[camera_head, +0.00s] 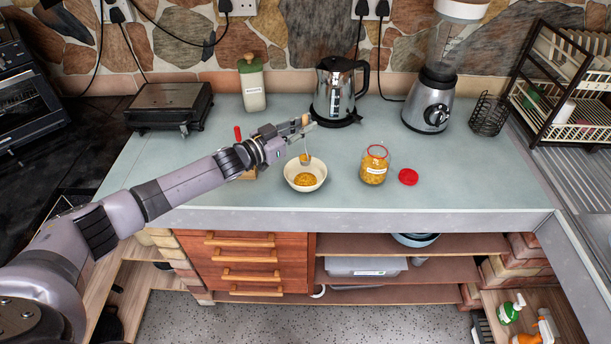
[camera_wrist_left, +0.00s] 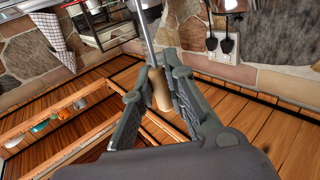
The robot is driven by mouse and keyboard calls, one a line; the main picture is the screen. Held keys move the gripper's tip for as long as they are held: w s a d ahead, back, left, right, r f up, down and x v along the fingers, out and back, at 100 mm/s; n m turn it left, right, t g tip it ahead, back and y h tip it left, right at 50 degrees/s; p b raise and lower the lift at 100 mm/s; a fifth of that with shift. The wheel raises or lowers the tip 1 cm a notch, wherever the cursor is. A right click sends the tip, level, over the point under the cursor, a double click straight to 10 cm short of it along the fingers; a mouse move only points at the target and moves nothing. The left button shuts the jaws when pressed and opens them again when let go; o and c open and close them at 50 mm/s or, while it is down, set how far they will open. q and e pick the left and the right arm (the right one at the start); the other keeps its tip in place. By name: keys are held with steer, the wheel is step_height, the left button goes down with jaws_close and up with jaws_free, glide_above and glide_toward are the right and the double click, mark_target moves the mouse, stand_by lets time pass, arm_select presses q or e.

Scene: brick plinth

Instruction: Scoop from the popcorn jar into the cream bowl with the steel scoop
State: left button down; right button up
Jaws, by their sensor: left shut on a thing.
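The steel scoop (camera_head: 306,161) hangs below my left gripper (camera_head: 299,128), its cup over the far part of the cream bowl (camera_head: 291,172). Some yellow shows in or at the cup; I cannot tell how much it holds. Yellow kernels lie in the bowl. My left gripper is shut on the scoop's wooden handle, and the left wrist view shows the handle (camera_wrist_left: 160,90) between the fingers with the steel shaft beyond. The popcorn jar (camera_head: 374,168) stands open to the right of the bowl, with yellow kernels inside. My right gripper is not in view.
A red lid (camera_head: 408,177) lies right of the jar. A kettle (camera_head: 336,90), a green-topped canister (camera_head: 252,84), a press grill (camera_head: 170,104) and a blender (camera_head: 431,100) stand behind. A wooden item with a red part is partly hidden by my arm. The counter's front edge is close to the bowl.

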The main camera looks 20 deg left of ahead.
arm_select(q)
steer(key=shift+s+a+f, duration=0.15)
steer(key=shift+s+a, duration=0.1)
steer(key=shift+a, duration=0.3)
steer(key=shift+d, duration=0.1)
